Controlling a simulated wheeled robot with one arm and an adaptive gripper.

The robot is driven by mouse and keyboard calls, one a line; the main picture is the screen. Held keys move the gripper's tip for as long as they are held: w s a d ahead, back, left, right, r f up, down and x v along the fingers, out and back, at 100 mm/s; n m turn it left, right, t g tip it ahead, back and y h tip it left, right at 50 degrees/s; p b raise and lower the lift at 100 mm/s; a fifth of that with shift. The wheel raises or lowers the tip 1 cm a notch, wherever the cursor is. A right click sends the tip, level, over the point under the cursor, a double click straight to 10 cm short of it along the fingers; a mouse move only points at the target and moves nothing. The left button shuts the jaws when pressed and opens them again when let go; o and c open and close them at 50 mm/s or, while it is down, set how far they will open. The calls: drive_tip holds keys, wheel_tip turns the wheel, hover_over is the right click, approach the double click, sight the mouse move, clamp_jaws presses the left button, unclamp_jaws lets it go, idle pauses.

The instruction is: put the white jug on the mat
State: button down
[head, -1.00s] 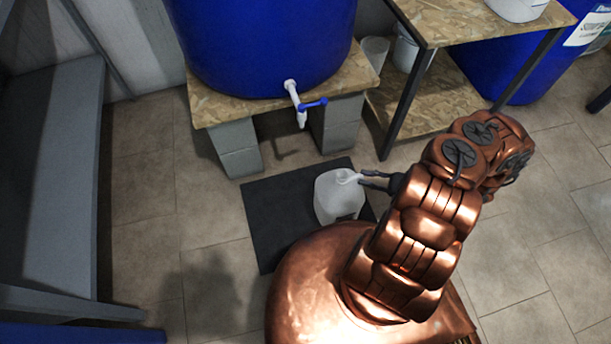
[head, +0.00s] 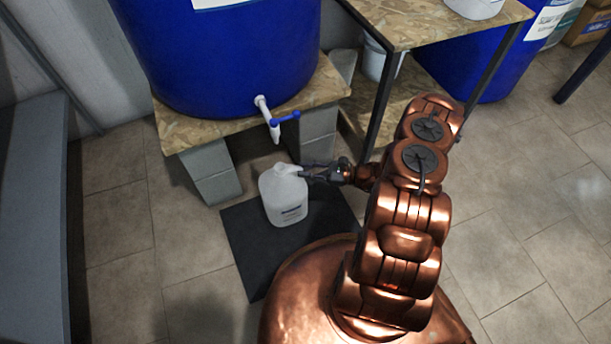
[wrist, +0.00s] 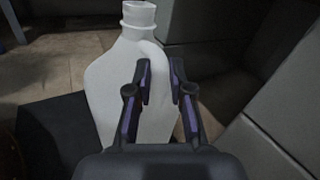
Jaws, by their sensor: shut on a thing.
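The white jug (head: 284,200) shows upright in the head view, over the dark mat (head: 247,262) on the floor. I cannot tell whether its base touches the mat. My gripper (head: 303,172) reaches it from the right and is shut on its handle near the top. In the wrist view the jug (wrist: 108,85) stands ahead with its open neck at the top, and my gripper (wrist: 160,78) has a finger on each side of the handle. The fingers hide part of the handle. The mat (wrist: 48,130) shows at the left there.
A blue drum (head: 220,60) with a white, blue-handled tap (head: 270,118) stands on a wooden board over grey blocks (head: 212,172), just behind the jug. A wooden shelf (head: 425,20) with dark legs is at the back right. Open floor (head: 520,230) lies to the right.

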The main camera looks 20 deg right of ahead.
wheel_tip(320, 180, down, 4)
drive_tip(key=shift+w+a+r+b, duration=0.1)
drive_tip(key=shift+w+r+b, duration=0.1)
drive_tip(key=shift+b, duration=0.5)
drive_tip(key=c, duration=1)
unclamp_jaws()
drive_tip(key=shift+c, duration=0.2)
